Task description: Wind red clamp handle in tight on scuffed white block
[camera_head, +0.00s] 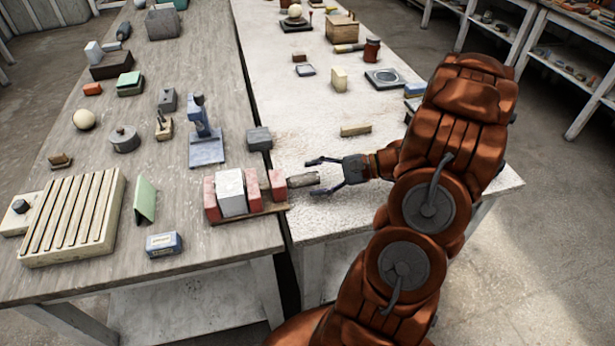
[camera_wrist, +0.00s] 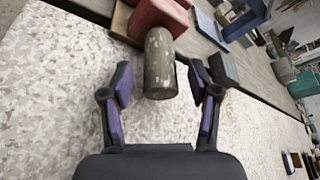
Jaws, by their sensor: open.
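A red clamp (camera_head: 251,184) on a wooden base stands at the front edge of the grey table, by the gap to the white table. The scuffed white block (camera_head: 231,191) sits between its red jaws. A worn grey-brown cylindrical handle (camera_head: 304,180) sticks out to the right from the clamp, over the white table. My gripper (camera_head: 315,176) is open, its fingers pointing left toward the handle's end. In the wrist view the handle (camera_wrist: 160,65) lies between the open fingers of my gripper (camera_wrist: 160,85), with space visible on both sides. The white block is not seen there.
A dark grey block (camera_head: 259,139) and a blue-grey stand (camera_head: 205,140) are behind the clamp. A small blue box (camera_head: 164,244) and a slatted tray (camera_head: 72,222) lie to its left. A tan bar (camera_head: 356,130) lies behind my gripper. The white table around my gripper is mostly clear.

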